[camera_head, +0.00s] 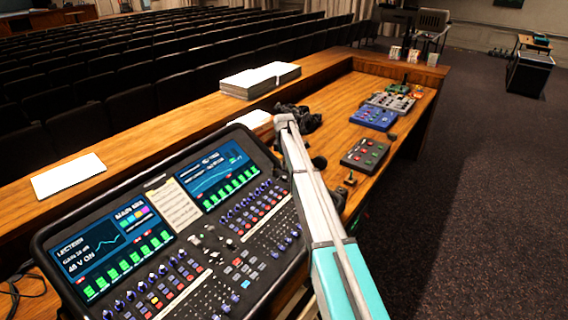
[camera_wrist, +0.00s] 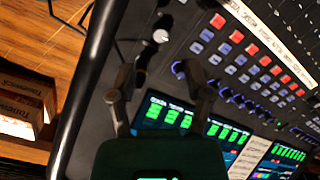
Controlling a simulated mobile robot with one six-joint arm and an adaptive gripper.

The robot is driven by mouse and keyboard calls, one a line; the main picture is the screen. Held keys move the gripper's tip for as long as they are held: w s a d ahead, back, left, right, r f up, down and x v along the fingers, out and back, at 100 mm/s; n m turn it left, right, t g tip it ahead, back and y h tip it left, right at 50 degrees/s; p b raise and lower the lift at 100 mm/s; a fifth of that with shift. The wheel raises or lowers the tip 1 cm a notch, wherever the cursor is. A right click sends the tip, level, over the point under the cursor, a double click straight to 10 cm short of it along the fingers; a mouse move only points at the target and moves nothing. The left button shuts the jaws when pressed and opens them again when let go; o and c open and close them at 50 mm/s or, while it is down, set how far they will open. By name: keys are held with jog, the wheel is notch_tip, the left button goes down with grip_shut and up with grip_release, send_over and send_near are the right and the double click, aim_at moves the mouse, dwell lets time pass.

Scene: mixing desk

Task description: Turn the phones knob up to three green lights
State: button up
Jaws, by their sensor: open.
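The mixing desk (camera_head: 215,235) fills the lower left of the head view, with two lit screens, rows of blue and red buttons and small knobs. It also shows in the wrist view (camera_wrist: 215,60), turned around. I cannot read which knob is marked phones. My gripper (camera_wrist: 158,72) is open and empty, with its fingers spread over the panel near these knobs. In the head view my gripper (camera_head: 298,117) is a dark shape beyond the desk's upper right corner.
A stack of papers (camera_head: 260,80) and a white sheet (camera_head: 68,176) lie on the wooden ledge. A blue box (camera_head: 373,118) and a dark box with red buttons (camera_head: 365,155) sit to the right. Brown boxes (camera_wrist: 25,100) lie beside the desk in the wrist view.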

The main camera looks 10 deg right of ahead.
jog(key=shift+r+p, duration=3.1)
jog(key=shift+r, duration=0.35)
jog(key=s+f+m+b, duration=0.1)
jog(key=s+m, duration=0.9)
jog(key=s, duration=1.8)
jog(key=shift+d+f, duration=0.25)
jog(key=shift+d, duration=0.1)
jog(key=s+f+m+b, duration=0.2)
jog(key=s+m, duration=0.1)
jog(key=s, duration=0.6)
jog(key=s+f+m+b, duration=0.2)
jog(key=s+f+b, duration=0.1)
jog(key=s, duration=0.6)
jog(key=shift+s+m, duration=0.15)
jog(key=shift+m, duration=0.25)
jog(key=w+r+n+p, duration=0.2)
jog(key=w+r+n, duration=0.1)
jog(key=w, duration=2)
jog(key=w+r+n+p, duration=0.3)
jog(key=w+n, duration=0.2)
jog(key=w, duration=1.9)
jog(key=shift+a+g, duration=0.15)
jog(key=shift+g, duration=0.15)
